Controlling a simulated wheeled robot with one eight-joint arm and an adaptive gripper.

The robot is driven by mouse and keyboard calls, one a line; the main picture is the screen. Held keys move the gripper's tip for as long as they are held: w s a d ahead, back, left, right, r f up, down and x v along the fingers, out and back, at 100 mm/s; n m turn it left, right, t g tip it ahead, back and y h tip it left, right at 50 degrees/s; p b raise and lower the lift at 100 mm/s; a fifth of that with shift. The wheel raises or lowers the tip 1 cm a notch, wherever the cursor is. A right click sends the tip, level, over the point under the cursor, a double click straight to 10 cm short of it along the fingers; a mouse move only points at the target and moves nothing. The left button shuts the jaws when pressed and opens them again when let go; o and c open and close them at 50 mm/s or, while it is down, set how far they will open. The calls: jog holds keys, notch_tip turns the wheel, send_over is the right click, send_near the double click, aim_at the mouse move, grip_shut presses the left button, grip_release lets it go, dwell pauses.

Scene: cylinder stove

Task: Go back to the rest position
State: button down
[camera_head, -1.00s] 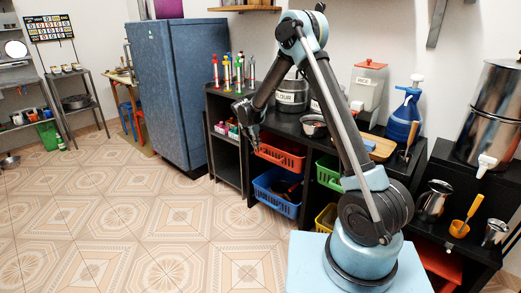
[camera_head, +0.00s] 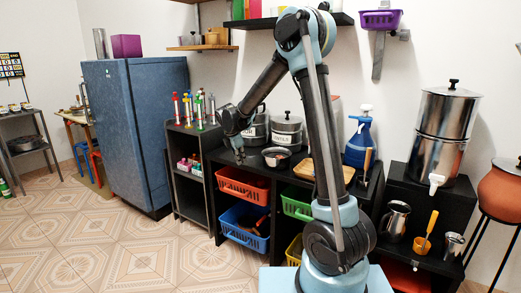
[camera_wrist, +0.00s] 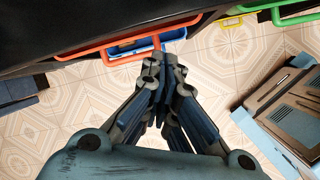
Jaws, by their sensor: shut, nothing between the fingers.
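My gripper (camera_head: 240,156) hangs at the end of my bent arm, pointing down, in front of the black shelf in the head view. In the wrist view my gripper (camera_wrist: 163,62) is shut, its fingertips together with nothing between them. Below it the wrist view shows the tiled floor (camera_wrist: 85,125) and the orange basket's rim (camera_wrist: 95,48).
The black shelf (camera_head: 210,160) holds pots (camera_head: 286,130), a blue spray bottle (camera_head: 360,140) and coloured baskets (camera_head: 243,186). A blue fridge (camera_head: 130,130) stands at left. A steel water filter (camera_head: 442,130) stands at right. The floor (camera_head: 100,240) at front left is clear.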

jog(key=s+d+r+m+g, duration=0.1)
jog(key=s+d+r+m, duration=0.4)
jog(key=s+d, duration=0.45)
jog(key=s+d+r+m, duration=0.3)
jog(key=s+d+m, duration=0.3)
jog(key=s+d, duration=0.4)
jog(key=s+d+f+m, duration=0.3)
jog(key=s+m, duration=0.1)
jog(key=s, duration=0.3)
jog(key=s+d+f+m+y, duration=0.1)
jog(key=s+d+f+m, duration=0.2)
jog(key=s, duration=0.4)
jog(key=s+d+f+m+y, duration=0.1)
jog(key=s+d+f+m, duration=0.2)
jog(key=s+m, duration=0.3)
jog(key=shift+s+d+f, duration=0.15)
jog(key=shift+s+d, duration=0.2)
jog(key=shift+s, duration=0.2)
